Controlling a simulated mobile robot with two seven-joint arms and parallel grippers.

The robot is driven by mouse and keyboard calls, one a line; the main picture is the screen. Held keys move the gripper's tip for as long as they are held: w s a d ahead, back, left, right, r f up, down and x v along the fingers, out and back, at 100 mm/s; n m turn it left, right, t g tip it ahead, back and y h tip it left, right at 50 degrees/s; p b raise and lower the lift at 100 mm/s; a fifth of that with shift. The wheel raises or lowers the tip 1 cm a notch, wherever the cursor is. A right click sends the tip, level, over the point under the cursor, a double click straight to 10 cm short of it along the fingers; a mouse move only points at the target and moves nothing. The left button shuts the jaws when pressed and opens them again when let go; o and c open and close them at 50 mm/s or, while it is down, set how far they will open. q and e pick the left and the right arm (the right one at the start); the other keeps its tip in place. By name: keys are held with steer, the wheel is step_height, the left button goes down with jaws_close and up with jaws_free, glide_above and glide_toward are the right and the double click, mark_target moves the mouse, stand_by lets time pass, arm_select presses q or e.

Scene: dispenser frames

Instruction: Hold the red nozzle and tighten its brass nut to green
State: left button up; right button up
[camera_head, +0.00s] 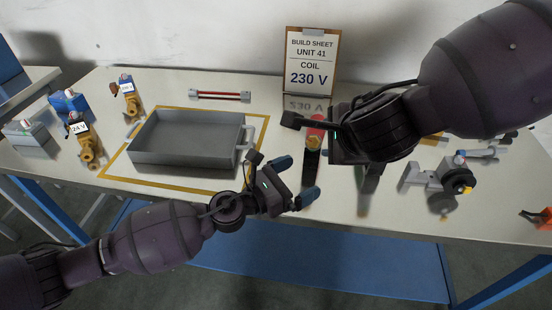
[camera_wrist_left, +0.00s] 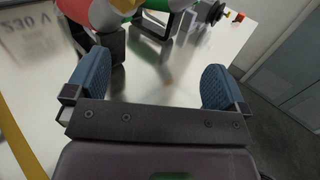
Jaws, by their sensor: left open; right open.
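The red nozzle (camera_head: 317,122) stands right of the tray, partly hidden by my right gripper; its brass nut (camera_head: 314,142) shows as a small yellow piece below the red. A black part runs down beneath the nut. My left gripper (camera_head: 296,181) is open and empty, in front of and below the nozzle, with its blue fingertips apart. In the left wrist view, red, white and green rounded parts (camera_wrist_left: 92,12) show at the top edge, beyond the left fingers. My right gripper (camera_head: 330,142) is open beside the nozzle; its fingertips are largely hidden.
A grey tray (camera_head: 190,161) lies inside a yellow outline. Brass valves (camera_head: 86,150) and coil boxes (camera_head: 68,102) stand at left. A red-barred part (camera_head: 220,96) lies behind. The build sheet (camera_head: 311,62) reads 230 V. A grey bracket fixture (camera_head: 430,180) stands at right.

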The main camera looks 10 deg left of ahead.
mark_target(313, 143)
arm_select(q)
steer(key=w+a+m, duration=0.1)
steer(key=m, duration=0.1)
steer(key=w+a+m, duration=0.1)
steer(key=m, duration=0.1)
steer(key=w+a+m, duration=0.1)
steer(key=a, duration=0.1)
steer(key=shift+w+r+m, duration=0.15)
steer(key=shift+r+m, duration=0.1)
steer(key=shift+m, duration=0.15)
steer(key=shift+w+a+r+m+y, duration=0.15)
steer(key=shift+w+a+m+y, duration=0.25)
steer(key=shift+m, duration=0.3)
steer(key=shift+w+a, duration=0.1)
steer(key=shift+w, duration=0.05)
steer(key=x, duration=1)
steer(key=shift+w+d+r, duration=0.15)
steer(key=shift+d, duration=0.05)
